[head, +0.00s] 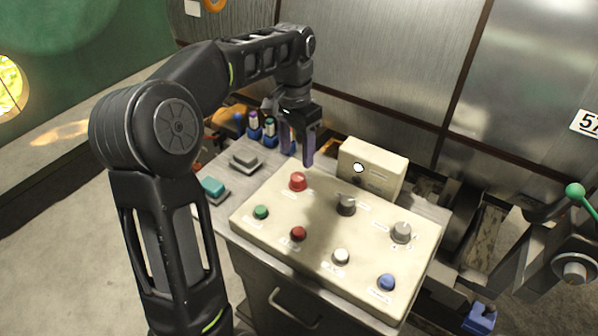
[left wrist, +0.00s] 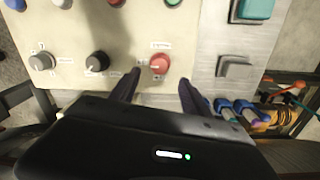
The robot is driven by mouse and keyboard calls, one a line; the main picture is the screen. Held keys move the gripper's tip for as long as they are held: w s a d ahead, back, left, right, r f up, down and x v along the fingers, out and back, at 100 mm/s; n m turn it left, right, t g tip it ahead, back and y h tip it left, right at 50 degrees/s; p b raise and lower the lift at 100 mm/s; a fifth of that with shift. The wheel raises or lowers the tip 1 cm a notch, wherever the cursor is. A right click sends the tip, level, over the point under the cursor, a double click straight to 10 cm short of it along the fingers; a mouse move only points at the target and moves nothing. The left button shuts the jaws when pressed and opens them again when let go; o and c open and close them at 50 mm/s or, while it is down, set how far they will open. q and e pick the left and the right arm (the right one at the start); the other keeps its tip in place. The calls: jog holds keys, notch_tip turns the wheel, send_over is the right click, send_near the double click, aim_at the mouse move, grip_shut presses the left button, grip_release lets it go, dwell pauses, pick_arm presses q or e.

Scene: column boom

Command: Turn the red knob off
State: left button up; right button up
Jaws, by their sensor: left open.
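A red knob (head: 297,181) sits at the back left of a cream control panel (head: 262,227). A second, darker red knob or button (head: 298,234) sits nearer the front edge. My left gripper (head: 301,150) is open and empty, pointing down above and just behind the back red knob. In the left wrist view its two dark fingers (left wrist: 160,90) are spread apart, and the red knob (left wrist: 160,63) shows just beyond the tips, roughly in line with the gap. I cannot tell any contact. A small label is beside the knob. My right gripper is not in view.
On the panel are a dark knob (head: 346,204), a grey knob (head: 401,232), and green (head: 261,212), white (head: 341,257) and blue (head: 387,282) buttons. A cream box (head: 372,168) stands behind it. Blue-based items (head: 254,126) stand at the back left.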

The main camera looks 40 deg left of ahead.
aim_at(298, 176)
pick_arm(q)
notch_tip(298, 176, down, 8)
jog(key=shift+d+r+p, duration=0.1)
jog(key=shift+d+p, duration=0.05)
jog(key=shift+p, duration=0.15)
grip_shut()
dwell(0.7)
